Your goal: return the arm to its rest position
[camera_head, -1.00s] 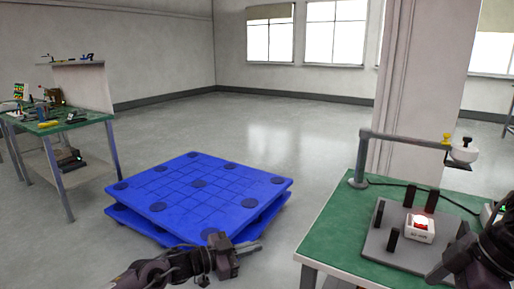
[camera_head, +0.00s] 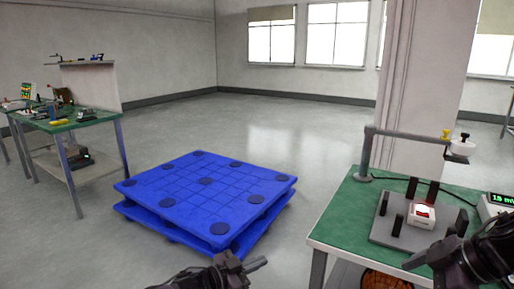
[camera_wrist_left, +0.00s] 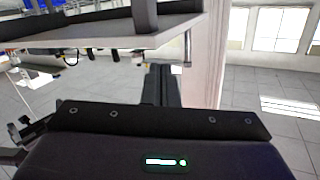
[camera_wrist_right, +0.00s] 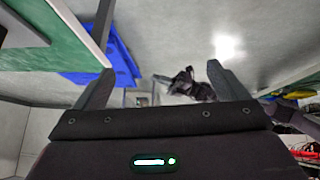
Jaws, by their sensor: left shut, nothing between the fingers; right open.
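My left gripper (camera_head: 262,263) is at the bottom middle of the head view, in front of the blue pallets and apart from them. It is shut and empty; its two fingers (camera_wrist_left: 162,84) lie together in the left wrist view. My right gripper (camera_head: 412,261) is at the lower right, at the front edge of the green bench. In the right wrist view its fingers (camera_wrist_right: 160,82) are wide apart with nothing between them. Part of each arm is cut off by the frame.
Stacked blue pallets (camera_head: 205,181) stand on the floor at centre left. The green bench (camera_head: 345,222) holds a grey fixture plate (camera_head: 382,229) with a red-buttoned white box (camera_head: 422,217), a post with a side arm (camera_head: 368,150) and a meter (camera_head: 497,207). Another bench (camera_head: 85,121) stands left. The floor beyond is clear.

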